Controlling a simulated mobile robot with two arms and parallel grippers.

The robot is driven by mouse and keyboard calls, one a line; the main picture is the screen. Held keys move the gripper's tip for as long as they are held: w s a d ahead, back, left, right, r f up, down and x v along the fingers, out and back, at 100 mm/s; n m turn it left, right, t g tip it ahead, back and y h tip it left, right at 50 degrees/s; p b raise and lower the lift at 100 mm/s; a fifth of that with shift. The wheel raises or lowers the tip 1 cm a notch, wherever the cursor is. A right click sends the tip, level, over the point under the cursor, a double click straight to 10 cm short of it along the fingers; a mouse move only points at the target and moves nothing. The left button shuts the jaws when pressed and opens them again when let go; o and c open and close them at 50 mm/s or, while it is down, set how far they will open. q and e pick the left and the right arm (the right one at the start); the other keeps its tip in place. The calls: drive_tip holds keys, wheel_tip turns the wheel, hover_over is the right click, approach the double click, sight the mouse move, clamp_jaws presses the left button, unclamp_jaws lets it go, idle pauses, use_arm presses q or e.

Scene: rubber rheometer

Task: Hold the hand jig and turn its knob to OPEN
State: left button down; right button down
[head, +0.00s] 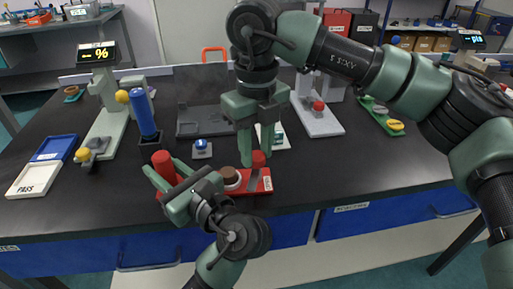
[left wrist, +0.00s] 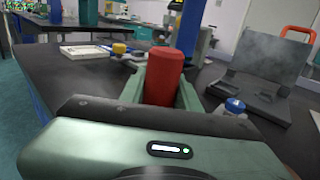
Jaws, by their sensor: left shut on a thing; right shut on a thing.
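The hand jig is a low red base (head: 248,185) near the front edge of the bench, with a brown and white round part (head: 231,178) on it. A red cylinder (head: 163,160) stands upright at its left end. My left gripper (head: 168,177) is shut on this cylinder, which also shows between the fingers in the left wrist view (left wrist: 165,78). A red knob (head: 258,158) stands at the right end of the base. My right gripper (head: 252,155) points down and is shut on it. The knob is partly hidden by the fingers, and its marking cannot be read.
A blue cylinder (head: 143,115) stands in a dark holder left of the jig. A small blue-topped item (head: 201,147) and a dark open case (head: 200,121) lie behind. Trays, one marked PASS (head: 34,179), are at far left.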

sight(257, 154)
drive_tip(key=shift+n, duration=1.5)
drive_tip(key=c, duration=1)
unclamp_jaws()
drive_tip(key=shift+r, duration=0.1)
wheel_tip(257, 154, up, 12)
drive_tip(key=shift+f, duration=0.1)
use_arm(q)
drive_tip(key=c, duration=0.9)
unclamp_jaws()
drive_tip(key=shift+c, duration=0.2)
